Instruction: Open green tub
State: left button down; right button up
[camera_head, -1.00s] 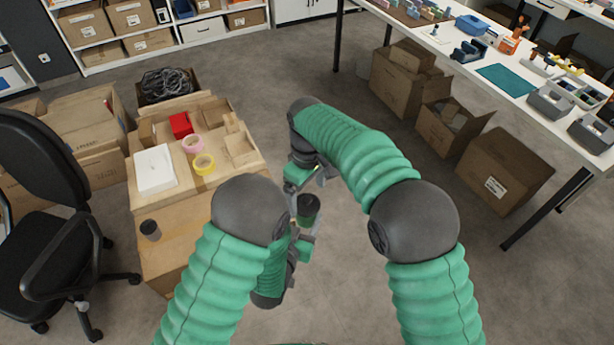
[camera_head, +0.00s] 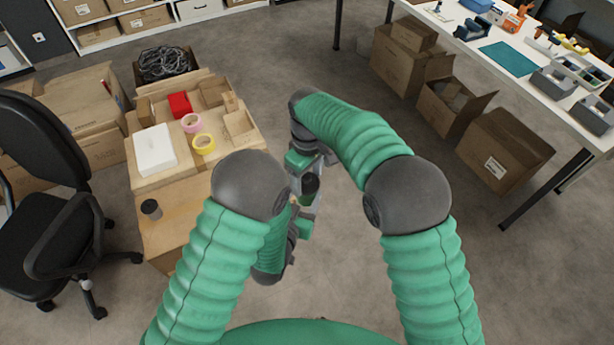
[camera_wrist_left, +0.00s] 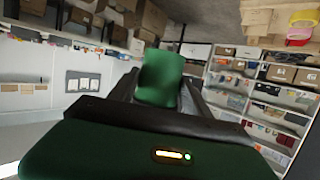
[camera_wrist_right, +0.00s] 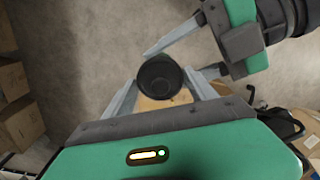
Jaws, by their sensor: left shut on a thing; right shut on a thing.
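The green tub (camera_wrist_left: 162,76) stands between the fingers of my left gripper (camera_wrist_left: 158,88) in the left wrist view. Its dark round end, which looks like the lid (camera_wrist_right: 160,77), faces the right wrist camera. My right gripper (camera_wrist_right: 163,92) has its fingers on both sides of this end and is shut on it. In the head view the tub (camera_head: 310,188) is small and partly covered, between my left gripper (camera_head: 304,212) below and my right gripper (camera_head: 309,170) above. Both grippers hold it in the air over open floor. Any gap between lid and body is hidden.
An office chair (camera_head: 50,200) stands at far left. A white workbench (camera_head: 560,100) with open cartons below is at right.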

jog(key=shift+s, duration=0.1)
jog(key=shift+c, duration=1)
jog(key=shift+a+r, duration=0.1)
jog(key=shift+r, duration=0.1)
jog(key=shift+r, duration=0.95)
